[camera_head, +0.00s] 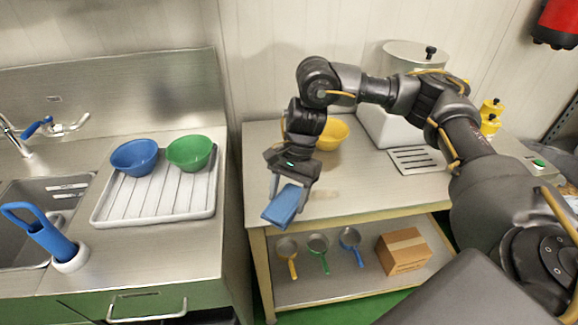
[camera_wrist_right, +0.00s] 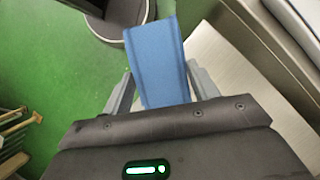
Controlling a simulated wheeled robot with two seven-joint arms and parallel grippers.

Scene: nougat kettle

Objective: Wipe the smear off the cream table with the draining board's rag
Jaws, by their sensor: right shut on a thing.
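My right gripper (camera_head: 289,200) is shut on a folded blue rag (camera_head: 283,206), which hangs from its fingers near the left front edge of the cream table (camera_head: 362,192). The rag (camera_wrist_right: 158,62) also shows between the fingers in the wrist view. In the head view it appears above the tabletop, but I cannot tell whether it touches. A faint tan smear (camera_head: 325,195) lies on the tabletop just right of the rag. The draining board (camera_head: 155,207) stands on the steel counter at left. My left gripper is not in view.
Blue (camera_head: 135,158) and green (camera_head: 189,154) bowls sit on the draining board. A yellow bowl (camera_head: 333,136) stands at the table's back, partly behind my arm. A slotted plate (camera_head: 418,159) lies to the right. Small pans and a cardboard box (camera_head: 404,251) are on the lower shelf.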

